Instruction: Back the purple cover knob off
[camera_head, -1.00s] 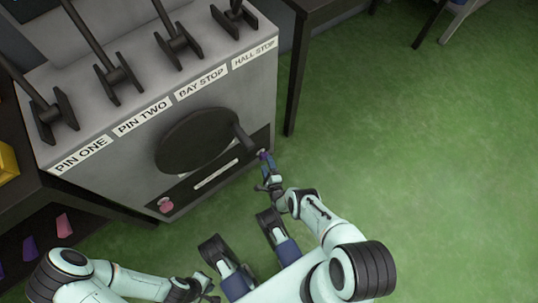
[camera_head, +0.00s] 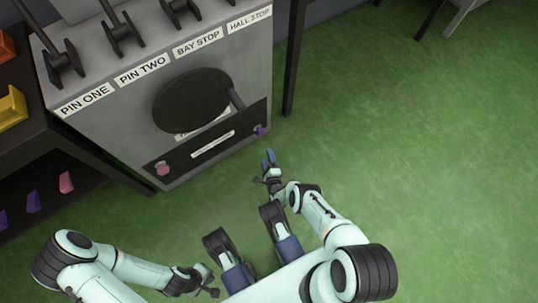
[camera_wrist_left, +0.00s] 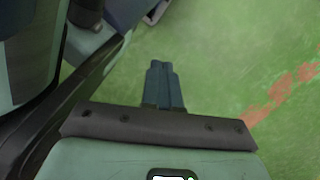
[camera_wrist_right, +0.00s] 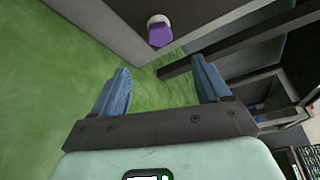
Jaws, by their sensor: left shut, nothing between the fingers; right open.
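The purple cover knob (camera_head: 260,131) sits at the right end of the dark strip low on the grey cabinet's front. In the right wrist view the purple knob (camera_wrist_right: 159,33) shows on a pale round base, ahead of the fingers and apart from them. My right gripper (camera_head: 269,157) is open and empty, a short way in front of the knob; its two blue fingers are spread in the right wrist view (camera_wrist_right: 160,88). My left gripper (camera_wrist_left: 163,72) is shut and empty, its fingers together over the green floor. In the head view it is low, near my base (camera_head: 212,285).
The grey cabinet (camera_head: 130,135) carries black levers, labels, a dark round disc with a handle (camera_head: 193,98) and a pink knob (camera_head: 162,168) at the strip's left end. A dark shelf with coloured blocks (camera_head: 35,200) stands left. Green floor (camera_head: 400,150) is clear at right.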

